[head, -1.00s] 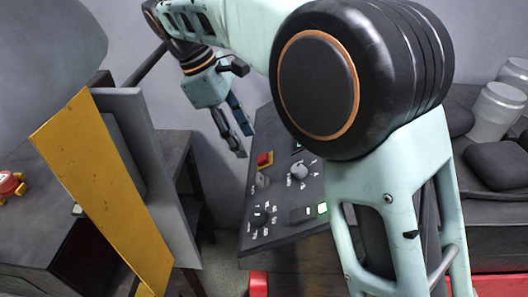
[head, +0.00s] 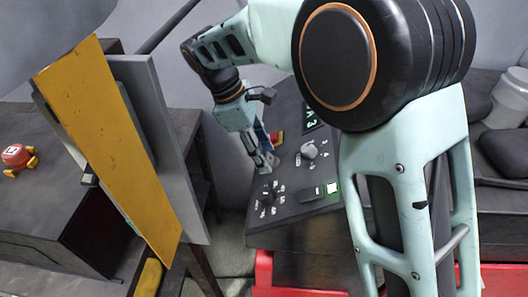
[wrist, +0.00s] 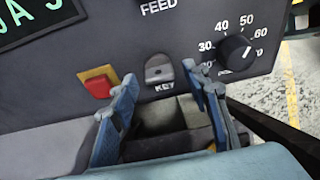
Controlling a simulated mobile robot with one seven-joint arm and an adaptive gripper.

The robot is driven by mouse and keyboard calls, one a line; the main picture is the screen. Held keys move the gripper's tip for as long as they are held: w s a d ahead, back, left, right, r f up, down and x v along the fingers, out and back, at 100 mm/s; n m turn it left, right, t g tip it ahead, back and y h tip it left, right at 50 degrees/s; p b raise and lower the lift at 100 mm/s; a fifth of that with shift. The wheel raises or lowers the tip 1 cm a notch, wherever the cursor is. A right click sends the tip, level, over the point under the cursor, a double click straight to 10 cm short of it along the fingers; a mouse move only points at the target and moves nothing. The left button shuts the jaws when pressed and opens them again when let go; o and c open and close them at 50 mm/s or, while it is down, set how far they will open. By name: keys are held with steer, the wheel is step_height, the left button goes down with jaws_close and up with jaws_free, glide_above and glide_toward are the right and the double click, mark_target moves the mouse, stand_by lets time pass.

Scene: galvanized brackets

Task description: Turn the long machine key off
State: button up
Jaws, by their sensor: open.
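The machine key (wrist: 160,71) is a grey, rounded piece on the dark control panel, above the white label KEY in the wrist view. My gripper (wrist: 158,76) is open, with one blue-grey finger to the left of the key and the other to its right. I cannot tell whether either finger touches it. In the head view my gripper (head: 267,166) hangs over the left side of the control panel (head: 292,228) and hides the key.
A red button on a yellow plate (wrist: 98,86) is left of the key; a black numbered dial (wrist: 236,50) is to the right. A yellow plate (head: 110,150) stands left.

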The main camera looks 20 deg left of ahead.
steer(key=c, duration=1.1)
steer(key=shift+r, duration=0.1)
